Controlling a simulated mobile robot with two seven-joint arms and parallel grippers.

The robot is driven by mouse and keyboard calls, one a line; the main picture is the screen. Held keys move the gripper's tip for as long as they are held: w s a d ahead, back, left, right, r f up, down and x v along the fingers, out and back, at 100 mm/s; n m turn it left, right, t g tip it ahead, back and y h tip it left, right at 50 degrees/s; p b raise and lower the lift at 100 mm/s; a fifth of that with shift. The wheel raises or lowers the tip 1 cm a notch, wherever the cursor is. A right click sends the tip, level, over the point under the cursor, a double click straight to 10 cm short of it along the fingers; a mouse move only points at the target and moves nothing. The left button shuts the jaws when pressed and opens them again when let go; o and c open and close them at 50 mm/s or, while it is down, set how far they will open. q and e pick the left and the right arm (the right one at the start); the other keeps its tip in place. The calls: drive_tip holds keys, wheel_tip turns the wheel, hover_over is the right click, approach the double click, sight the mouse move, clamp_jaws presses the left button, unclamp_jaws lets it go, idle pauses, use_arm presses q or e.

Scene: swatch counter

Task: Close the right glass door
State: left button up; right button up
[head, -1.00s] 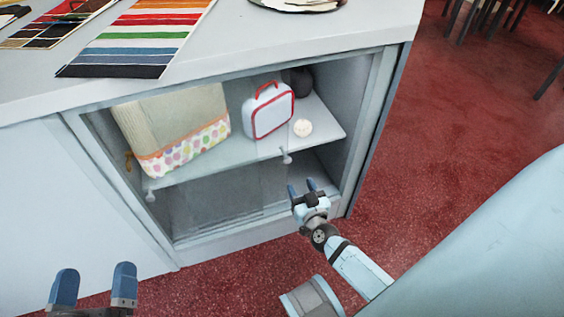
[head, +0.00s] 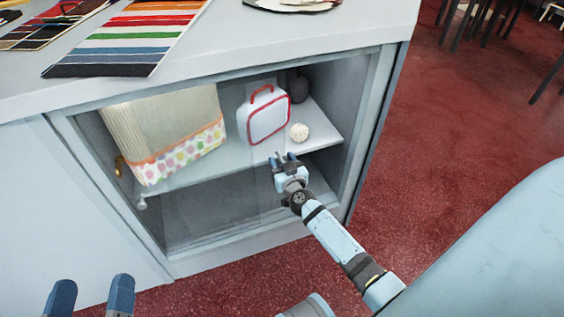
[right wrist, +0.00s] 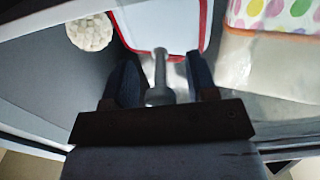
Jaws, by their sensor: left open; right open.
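The right glass door (head: 237,210) is a clear sliding pane standing over the middle of the cabinet front. The cabinet's right end looks uncovered. Its small grey knob (right wrist: 160,92) shows in the right wrist view, between the two fingers of my right gripper (right wrist: 165,82), which is open. I cannot tell whether the fingers touch it. In the head view my right gripper (head: 286,160) is at the cabinet front and hides the knob. My left gripper (head: 90,295) is open and empty at the bottom left, away from the cabinet.
Behind the glass, a shelf holds a cream bag with a dotted band (head: 180,145) and a white case with red trim (head: 267,118). A pale ball (head: 299,132) and a dark round object (head: 298,88) are further right. Another knob (head: 140,203) is at the left.

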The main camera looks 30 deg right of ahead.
clamp_jaws()
drive_tip(key=s+d, duration=0.4)
drive_tip(key=d, duration=1.4)
drive_tip(key=shift+s+d, duration=0.2)
drive_tip(key=shift+d, duration=0.05)
drive_tip(key=shift+c, duration=0.7)
unclamp_jaws()
drive_tip(key=shift+o, duration=0.7)
